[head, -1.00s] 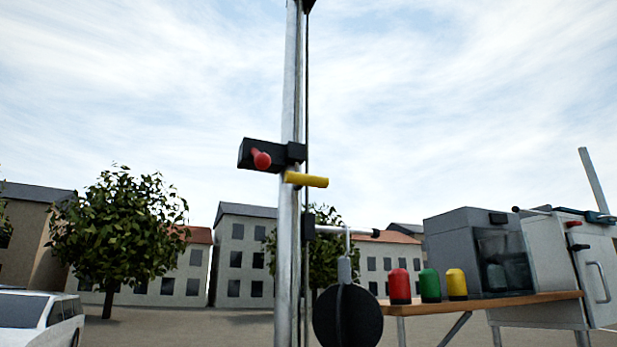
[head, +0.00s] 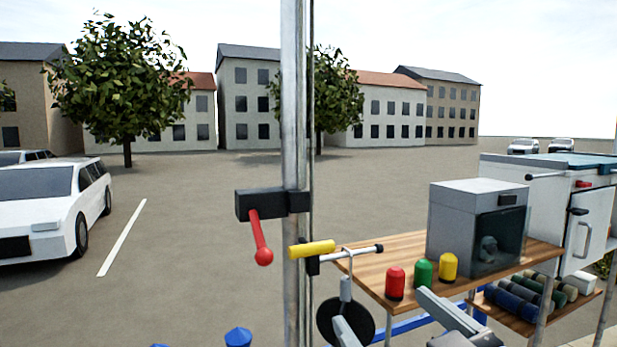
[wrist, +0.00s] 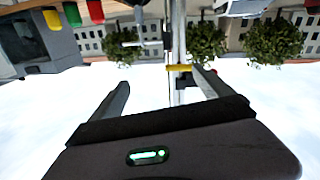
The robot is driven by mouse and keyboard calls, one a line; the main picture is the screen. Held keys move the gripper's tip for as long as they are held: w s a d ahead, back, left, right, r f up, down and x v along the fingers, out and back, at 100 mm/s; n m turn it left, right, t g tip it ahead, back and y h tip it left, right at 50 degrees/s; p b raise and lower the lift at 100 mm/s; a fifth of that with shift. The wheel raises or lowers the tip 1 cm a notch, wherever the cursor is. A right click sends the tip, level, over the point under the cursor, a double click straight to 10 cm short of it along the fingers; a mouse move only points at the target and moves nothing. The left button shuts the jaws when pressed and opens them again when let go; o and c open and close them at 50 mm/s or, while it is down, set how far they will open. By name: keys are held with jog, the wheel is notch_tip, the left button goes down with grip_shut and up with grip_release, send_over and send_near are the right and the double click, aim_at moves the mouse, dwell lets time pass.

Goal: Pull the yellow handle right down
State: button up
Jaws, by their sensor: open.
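The yellow handle (head: 311,249) is a short bar sticking out from the upright metal pole (head: 295,130). It sits below a black block with a red lever (head: 260,240) and just above a small black block with a rod. In the wrist view, which is upside down, the yellow handle (wrist: 179,68) shows across the pole, near the tip of the right finger. My gripper (wrist: 160,78) is open, its two dark fingers spread and empty. I cannot tell how far the handle lies beyond the fingertips.
A black round weight (head: 345,318) hangs from the rod below the handle. To the right, a wooden table (head: 385,262) holds red, green and yellow domed pieces and a grey box (head: 465,225). Left of the pole is open paving and a white car (head: 60,205).

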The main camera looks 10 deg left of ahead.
aim_at(314, 252)
notch_tip(314, 252, up, 3)
jog(key=s+a+n+g+y+p, duration=0.1)
jog(key=a+n+y, duration=0.1)
jog(key=a, duration=0.1)
jog(key=b+x, duration=0.1)
jog(key=x, duration=0.4)
jog(key=b+x, duration=0.2)
jog(key=x, duration=0.4)
jog(key=b+x, duration=0.1)
jog(key=x, duration=0.5)
jog(key=shift+w+d+f, duration=0.1)
jog(key=shift+w+f, duration=0.1)
jog(key=shift+f, duration=0.05)
jog(key=shift+s, duration=0.1)
jog(key=c, duration=1.8)
notch_tip(314, 252, down, 31)
jog(key=b, duration=2.9)
jog(key=shift+r, duration=0.25)
